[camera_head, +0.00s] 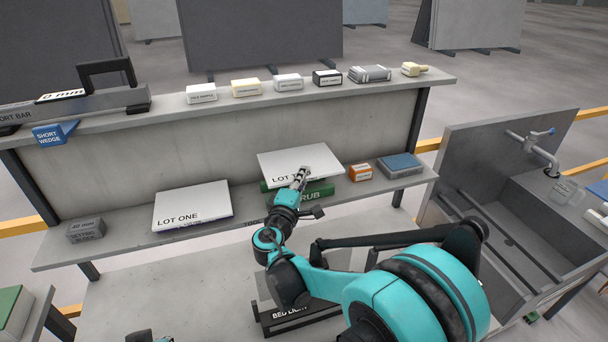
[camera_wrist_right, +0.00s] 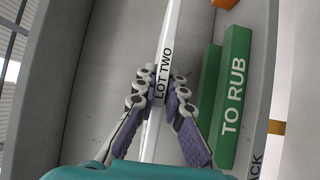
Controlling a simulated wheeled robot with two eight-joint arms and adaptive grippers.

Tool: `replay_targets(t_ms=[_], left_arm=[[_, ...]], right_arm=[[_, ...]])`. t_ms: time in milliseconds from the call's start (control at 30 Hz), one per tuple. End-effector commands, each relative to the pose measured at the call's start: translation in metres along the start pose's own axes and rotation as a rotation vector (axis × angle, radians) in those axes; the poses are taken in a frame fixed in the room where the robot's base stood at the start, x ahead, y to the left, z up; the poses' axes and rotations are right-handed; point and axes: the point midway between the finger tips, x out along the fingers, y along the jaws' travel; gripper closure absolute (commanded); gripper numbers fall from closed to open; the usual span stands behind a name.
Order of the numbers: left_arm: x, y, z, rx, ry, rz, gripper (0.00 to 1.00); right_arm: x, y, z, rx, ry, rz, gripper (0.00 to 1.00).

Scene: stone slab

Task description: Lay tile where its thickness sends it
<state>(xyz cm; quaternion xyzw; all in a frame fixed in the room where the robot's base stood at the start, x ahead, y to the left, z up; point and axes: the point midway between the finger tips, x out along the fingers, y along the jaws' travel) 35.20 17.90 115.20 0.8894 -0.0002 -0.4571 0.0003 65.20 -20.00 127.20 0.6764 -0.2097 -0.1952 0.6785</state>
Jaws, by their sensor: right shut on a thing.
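My right gripper (camera_head: 303,174) is shut on the front edge of the white LOT TWO tile (camera_head: 285,160). In the right wrist view the gripper (camera_wrist_right: 164,88) has a finger on each side of the thin white LOT TWO tile (camera_wrist_right: 170,40). The tile is above the lower shelf, over the green TO RUB block (camera_head: 322,192). That block also shows beside the tile in the right wrist view (camera_wrist_right: 232,100); whether they touch I cannot tell. The white LOT ONE tile (camera_head: 192,203) is on the lower shelf at left.
The lower shelf (camera_head: 60,255) holds a grey block (camera_head: 86,230), an orange box (camera_head: 360,172) and a blue-topped box (camera_head: 400,165). A sink (camera_head: 500,237) is at right.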

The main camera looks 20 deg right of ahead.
Motion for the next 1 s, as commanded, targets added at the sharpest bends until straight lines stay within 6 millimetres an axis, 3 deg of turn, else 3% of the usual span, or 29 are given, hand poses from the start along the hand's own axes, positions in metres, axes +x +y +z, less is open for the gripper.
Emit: replay_targets(t_ms=[367, 1000], left_arm=[[0.01, 0.0, 0.007, 0.0, 0.0, 0.0, 1.0], [0.06, 0.0, 0.043, 0.0, 0.0, 0.0, 1.0]], right_arm=[[-0.001, -0.013, 0.0, -0.001, 0.0, -0.007, 1.0], [-0.002, -0.082, 0.0, -0.002, 0.0, -0.007, 1.0]])
